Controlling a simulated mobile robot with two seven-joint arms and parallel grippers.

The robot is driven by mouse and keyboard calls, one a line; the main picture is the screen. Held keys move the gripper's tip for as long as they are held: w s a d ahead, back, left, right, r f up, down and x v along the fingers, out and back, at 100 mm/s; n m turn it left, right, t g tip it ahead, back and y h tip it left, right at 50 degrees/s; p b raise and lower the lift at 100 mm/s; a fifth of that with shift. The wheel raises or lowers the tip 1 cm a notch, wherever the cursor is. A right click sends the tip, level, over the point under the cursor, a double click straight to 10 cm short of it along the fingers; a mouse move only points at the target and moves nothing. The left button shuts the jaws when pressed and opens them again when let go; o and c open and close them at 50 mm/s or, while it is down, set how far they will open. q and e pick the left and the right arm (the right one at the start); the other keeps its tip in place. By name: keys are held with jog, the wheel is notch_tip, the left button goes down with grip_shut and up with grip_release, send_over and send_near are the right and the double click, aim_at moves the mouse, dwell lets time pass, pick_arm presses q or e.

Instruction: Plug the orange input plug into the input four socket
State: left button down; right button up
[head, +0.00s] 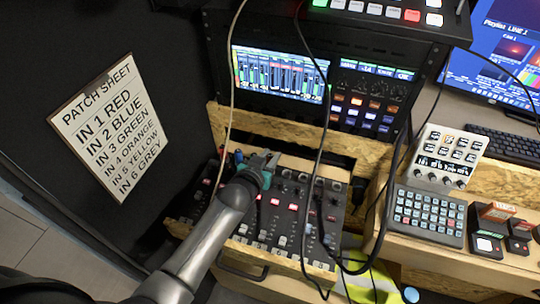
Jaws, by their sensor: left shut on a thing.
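My left gripper (266,164) is at the back edge of the audio mixer (285,210), over its row of sockets. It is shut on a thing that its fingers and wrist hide. I cannot make out the orange input plug or the input four socket. The patch sheet (108,125) on the dark wall at left reads IN 4 ORANGE. My right gripper is out of view.
A pale cable (234,70) and several black cables (322,130) hang in front of the rack and across the mixer. A rack screen (280,73) stands behind. A wooden desk at right holds a keypad (428,214) and a small control panel (447,157).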

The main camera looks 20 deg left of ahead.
pick_arm(q)
jog(key=shift+s+f+b, duration=0.1)
jog(key=shift+f+b, duration=0.25)
jog(key=shift+f, duration=0.2)
dwell(0.4)
jog(key=shift+r+p, duration=0.95)
jog(key=shift+p, duration=0.1)
jog(key=shift+f+b, duration=0.55)
jog(key=shift+f, duration=0.35)
dwell(0.8)
jog(key=shift+r+p, duration=0.9)
jog(key=shift+p, duration=0.1)
